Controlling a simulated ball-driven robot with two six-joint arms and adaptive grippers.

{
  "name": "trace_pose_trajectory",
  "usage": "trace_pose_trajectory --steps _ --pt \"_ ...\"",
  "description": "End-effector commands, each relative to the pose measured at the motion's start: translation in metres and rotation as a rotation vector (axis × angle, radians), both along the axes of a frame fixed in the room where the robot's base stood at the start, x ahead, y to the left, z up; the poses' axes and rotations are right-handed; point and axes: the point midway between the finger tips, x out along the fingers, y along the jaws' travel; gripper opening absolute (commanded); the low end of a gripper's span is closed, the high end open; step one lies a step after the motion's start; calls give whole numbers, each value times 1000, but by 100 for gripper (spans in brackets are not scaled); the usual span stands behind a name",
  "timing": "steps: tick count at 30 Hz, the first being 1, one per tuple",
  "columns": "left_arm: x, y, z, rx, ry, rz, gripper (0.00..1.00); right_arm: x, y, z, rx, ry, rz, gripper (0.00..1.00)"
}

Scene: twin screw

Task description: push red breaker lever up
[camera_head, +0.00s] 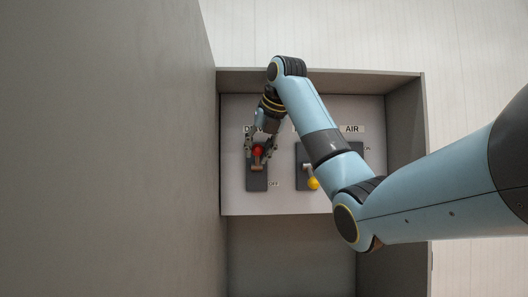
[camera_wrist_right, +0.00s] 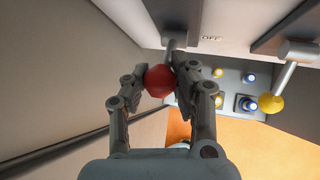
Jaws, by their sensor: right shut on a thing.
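The red breaker lever has a red ball knob (camera_head: 257,151) on a short stem, mounted on a dark plate (camera_head: 257,183) at the left of the panel. My right gripper (camera_head: 261,153) reaches in from above and is shut on the red knob, one finger on each side. In the right wrist view the red knob (camera_wrist_right: 159,80) sits between the fingers, with the metal stem (camera_wrist_right: 171,44) running up behind it. An "OFF" label (camera_head: 274,184) is beside the lower part of the plate. My left gripper is not in view.
A yellow-knobbed lever (camera_head: 313,184) stands to the right, partly behind my right arm. Grey walls (camera_head: 403,180) close the recess at the sides. Several blue buttons (camera_wrist_right: 250,104) show in the wrist view.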

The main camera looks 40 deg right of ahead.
Motion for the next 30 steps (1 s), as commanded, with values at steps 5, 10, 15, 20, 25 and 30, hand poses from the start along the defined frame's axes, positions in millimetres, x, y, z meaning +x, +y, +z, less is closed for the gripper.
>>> trace_pose_trajectory --steps 5,10,15,20,25,30 --pt "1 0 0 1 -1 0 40 -1 -1 -2 0 6 -3 34" --pt "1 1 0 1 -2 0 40 0 -1 -1 -1 4 -2 53" --pt "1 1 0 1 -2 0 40 0 0 0 -1 2 -1 53" --pt "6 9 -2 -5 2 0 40 -5 -1 4 -1 -1 -2 53" --pt "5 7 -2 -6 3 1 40 -32 3 9 -3 -2 -6 53" --pt "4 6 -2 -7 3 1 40 -73 16 8 -6 0 -4 53"
